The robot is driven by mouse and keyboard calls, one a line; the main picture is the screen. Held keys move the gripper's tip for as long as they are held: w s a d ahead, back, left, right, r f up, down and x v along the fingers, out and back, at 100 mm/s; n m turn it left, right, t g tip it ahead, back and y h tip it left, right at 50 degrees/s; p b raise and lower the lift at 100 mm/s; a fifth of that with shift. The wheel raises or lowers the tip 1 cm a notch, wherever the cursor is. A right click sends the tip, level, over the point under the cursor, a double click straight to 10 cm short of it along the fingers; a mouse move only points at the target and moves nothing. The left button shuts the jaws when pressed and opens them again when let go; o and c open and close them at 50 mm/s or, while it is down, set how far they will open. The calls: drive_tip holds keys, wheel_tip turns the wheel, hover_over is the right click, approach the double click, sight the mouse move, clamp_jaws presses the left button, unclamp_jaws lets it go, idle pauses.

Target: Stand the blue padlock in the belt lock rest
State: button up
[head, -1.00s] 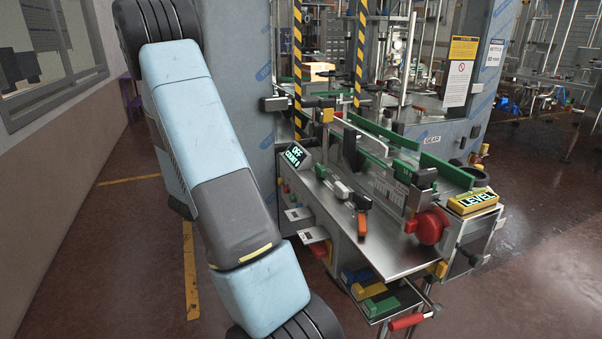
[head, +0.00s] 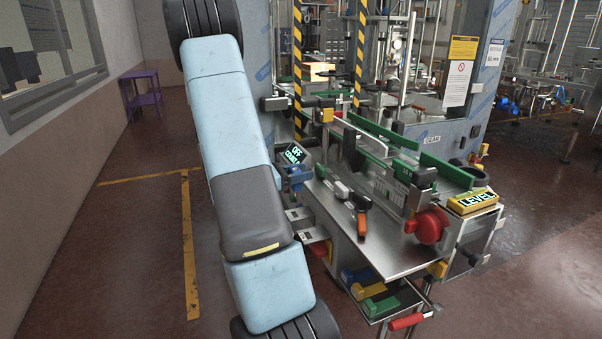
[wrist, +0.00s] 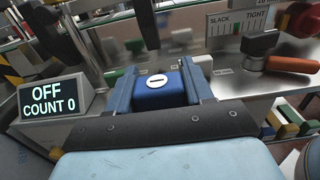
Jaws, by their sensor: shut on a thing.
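The blue padlock (wrist: 166,94) is a dark blue block with a white oval keyhole plate on its near face. In the wrist view it sits between the two blue fingers of my gripper (wrist: 162,76), which is shut on it. Its far side and any shackle are hidden. In the head view my gripper (head: 297,176) shows small and blue at the left edge of the machine's metal deck, just below the OFF display. I cannot single out the belt lock rest with certainty.
The OFF / COUNT 0 display (wrist: 48,97) stands close left of my gripper. An orange-handled lever (wrist: 280,62) lies right, below the SLACK–TIGHT scale (wrist: 238,24). The steel deck (head: 375,250) has bare room in front. Blue, yellow and green blocks sit on a low tray (head: 402,298).

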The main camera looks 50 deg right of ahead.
drive_tip(key=shift+w+a, duration=0.15)
drive_tip(key=shift+f, duration=4.7)
drive_tip(key=shift+f, duration=0.45)
drive_tip(key=o, duration=1.3)
drive_tip(key=shift+o, duration=0.2)
drive_tip(key=shift+w, duration=0.1)
drive_tip(key=v, duration=1.3)
drive_tip(key=shift+a, duration=0.35)
drive_tip(key=shift+w, duration=0.15)
